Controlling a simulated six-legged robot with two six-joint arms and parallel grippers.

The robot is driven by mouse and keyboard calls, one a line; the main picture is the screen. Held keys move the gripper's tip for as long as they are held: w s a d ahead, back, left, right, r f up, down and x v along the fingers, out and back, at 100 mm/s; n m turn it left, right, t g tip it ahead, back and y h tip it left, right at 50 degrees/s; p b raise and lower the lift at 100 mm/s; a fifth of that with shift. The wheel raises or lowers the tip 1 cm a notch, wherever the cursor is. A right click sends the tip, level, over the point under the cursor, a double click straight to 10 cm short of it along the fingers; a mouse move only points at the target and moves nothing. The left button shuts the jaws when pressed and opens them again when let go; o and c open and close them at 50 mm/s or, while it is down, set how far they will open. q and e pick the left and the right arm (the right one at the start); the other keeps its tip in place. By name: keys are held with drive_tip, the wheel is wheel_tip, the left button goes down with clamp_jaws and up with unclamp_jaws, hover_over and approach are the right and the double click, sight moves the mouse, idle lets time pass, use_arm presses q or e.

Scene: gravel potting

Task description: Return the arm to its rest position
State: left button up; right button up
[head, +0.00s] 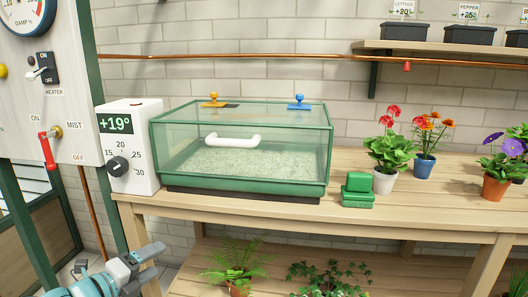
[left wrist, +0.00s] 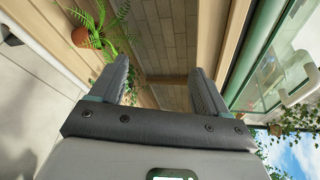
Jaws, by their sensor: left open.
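My left gripper (head: 150,263) is at the lower left of the head view, in front of the bench's left end. In the left wrist view its two fingers (left wrist: 160,80) stand apart with nothing between them. It is open and touches no object that I can see. My right gripper is not in view.
A wooden bench (head: 420,222) holds a closed glass case (head: 243,148) with a white handle, a thermostat box (head: 129,147), a small green box (head: 358,191) and potted flowers (head: 388,155). A fern (head: 236,262) stands on the lower shelf. A control panel with a red lever (head: 48,148) is at left.

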use_arm(q)
drive_tip(key=s+d+f+n+g, duration=0.35)
drive_tip(key=d+f+n, duration=0.2)
drive_tip(key=f, duration=0.45)
drive_tip(key=s+d+f+n+g, duration=0.2)
drive_tip(key=s+d+f+n, duration=0.3)
drive_tip(key=f, duration=0.4)
drive_tip(key=s+d+f+n+g, duration=0.25)
drive_tip(key=d+f, duration=0.35)
drive_tip(key=f, duration=0.4)
drive_tip(key=s+d+f+n+g+y, duration=0.1)
drive_tip(key=s+f+n+g, duration=0.25)
drive_tip(key=s+n, duration=0.45)
drive_tip(key=s+f+n+g+y, duration=0.15)
drive_tip(key=s+f+n, duration=0.25)
drive_tip(key=s+n, duration=0.4)
wheel_tip(320, 180, up, 32)
drive_tip(key=s+d+p, duration=0.1)
drive_tip(key=p, duration=3.1)
drive_tip(key=shift+s+m+g+h, duration=0.3)
drive_tip(key=shift+m+g+h, duration=0.05)
drive_tip(key=shift+m+g, duration=0.05)
drive_tip(key=shift+f, duration=0.15)
